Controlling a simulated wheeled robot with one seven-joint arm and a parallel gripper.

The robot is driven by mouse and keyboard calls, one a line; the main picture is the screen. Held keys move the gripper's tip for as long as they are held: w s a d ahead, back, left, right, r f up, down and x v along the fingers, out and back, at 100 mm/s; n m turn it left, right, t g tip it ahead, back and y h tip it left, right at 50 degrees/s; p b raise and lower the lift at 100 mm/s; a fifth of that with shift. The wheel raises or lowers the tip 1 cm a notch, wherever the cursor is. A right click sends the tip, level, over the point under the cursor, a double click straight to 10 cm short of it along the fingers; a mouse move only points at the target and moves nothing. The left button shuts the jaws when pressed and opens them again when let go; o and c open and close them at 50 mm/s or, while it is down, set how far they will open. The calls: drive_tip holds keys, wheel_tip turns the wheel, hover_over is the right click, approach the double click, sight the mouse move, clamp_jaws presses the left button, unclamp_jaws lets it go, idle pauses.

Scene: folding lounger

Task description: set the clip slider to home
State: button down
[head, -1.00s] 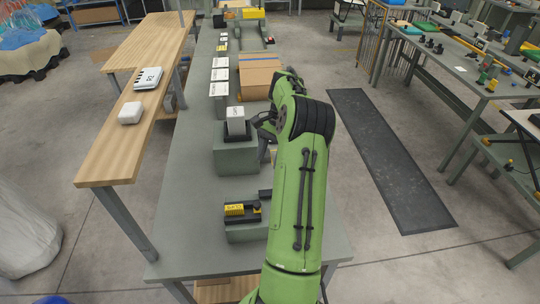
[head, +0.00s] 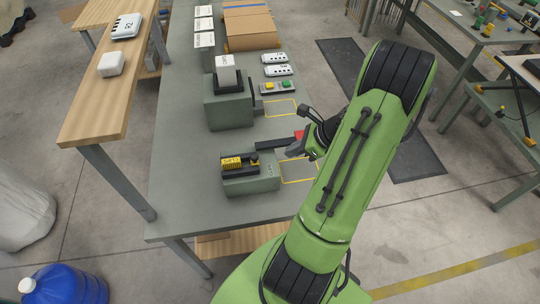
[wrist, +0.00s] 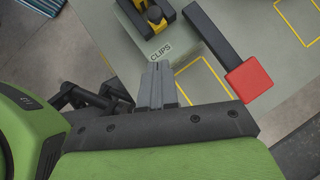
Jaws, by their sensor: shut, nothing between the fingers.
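The clips box (head: 250,184) is a grey-green block near the front of the bench, with a yellow label and a black and yellow fitting (head: 240,162) on top. In the wrist view its side reads CLIPS (wrist: 160,52). A black bar (wrist: 212,34) with a red end block (wrist: 249,80) extends beside the box; which part is the slider I cannot tell for sure. My gripper (head: 293,151) is shut and empty, just right of the box and close to the red end. In the wrist view its fingertips (wrist: 158,68) are together near the CLIPS lettering, apart from the red block.
A second grey-green block (head: 228,112) with a white piece in its top stands behind. Yellow outlines mark clear bench (head: 190,200) areas. A wooden table (head: 95,118) stands at left.

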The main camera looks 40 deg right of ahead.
approach(257, 161)
drive_tip(key=shift+s+f+b, duration=0.2)
drive_tip(key=shift+s+f, duration=0.1)
drive_tip(key=shift+f, duration=0.2)
drive_tip(key=shift+s+f+b, duration=0.2)
drive_tip(key=shift+s+f, duration=0.1)
drive_tip(key=shift+f, duration=0.25)
drive_tip(key=w, duration=0.1)
drive_tip(key=w+a, duration=0.1)
drive_tip(key=w, duration=0.1)
drive_tip(key=shift+w+a+f, duration=0.15)
drive_tip(key=shift+a+f, duration=0.1)
drive_tip(key=shift+f, duration=0.15)
drive_tip(key=shift+w+a, duration=0.15)
drive_tip(key=shift+w, duration=0.05)
drive_tip(key=shift+a, duration=0.1)
